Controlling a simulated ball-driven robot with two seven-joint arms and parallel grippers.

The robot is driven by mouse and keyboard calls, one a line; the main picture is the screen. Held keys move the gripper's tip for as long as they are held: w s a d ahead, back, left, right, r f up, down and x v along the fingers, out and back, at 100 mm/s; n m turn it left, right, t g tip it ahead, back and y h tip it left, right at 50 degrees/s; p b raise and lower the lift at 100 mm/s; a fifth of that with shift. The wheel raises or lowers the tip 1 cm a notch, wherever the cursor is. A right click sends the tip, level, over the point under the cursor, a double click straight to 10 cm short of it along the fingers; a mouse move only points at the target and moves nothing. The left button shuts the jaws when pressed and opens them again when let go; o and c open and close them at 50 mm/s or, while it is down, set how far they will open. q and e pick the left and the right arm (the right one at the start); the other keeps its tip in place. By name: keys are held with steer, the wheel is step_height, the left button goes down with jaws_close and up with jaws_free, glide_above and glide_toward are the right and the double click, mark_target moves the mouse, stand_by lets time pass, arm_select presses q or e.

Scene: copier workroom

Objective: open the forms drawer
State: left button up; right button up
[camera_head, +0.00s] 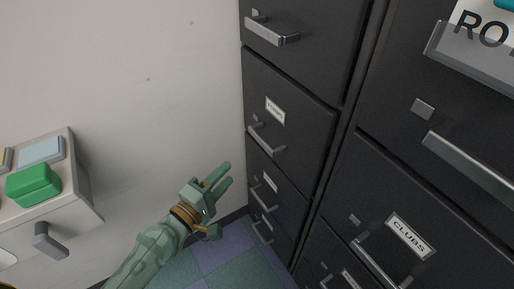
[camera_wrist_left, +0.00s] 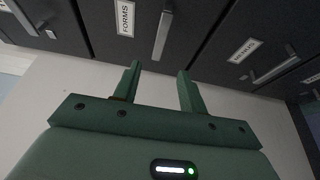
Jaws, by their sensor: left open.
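The forms drawer (camera_head: 300,125) is a dark, shut front in the narrower cabinet, in the middle of the head view. Its white label (camera_wrist_left: 125,17) reads FORMS in the left wrist view. Its silver bar handle (camera_head: 266,141) sits below the label; in the left wrist view the handle (camera_wrist_left: 162,35) lines up with the gap between my fingers, beyond their tips. My left gripper (camera_head: 228,174) is open and empty, left of and below the handle in the head view, apart from it. It also shows in the left wrist view (camera_wrist_left: 159,72). My right gripper is out of view.
Other shut drawers with bar handles lie above and below. A wider dark cabinet with a CLUBS drawer (camera_head: 435,205) stands at the right. A pale unit (camera_head: 75,185) with a green block (camera_head: 34,184) stands at the left. Bare wall and tiled floor (camera_head: 225,250) lie between.

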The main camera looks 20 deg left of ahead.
arm_select(q)
steer(key=p, duration=0.1)
glide_toward(260, 142)
steer(key=x, duration=1)
steer(key=shift+w+f, duration=0.15)
steer(key=shift+w, duration=0.25)
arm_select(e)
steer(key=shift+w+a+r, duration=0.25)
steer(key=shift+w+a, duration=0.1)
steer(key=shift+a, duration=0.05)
arm_select(q)
jaws_close()
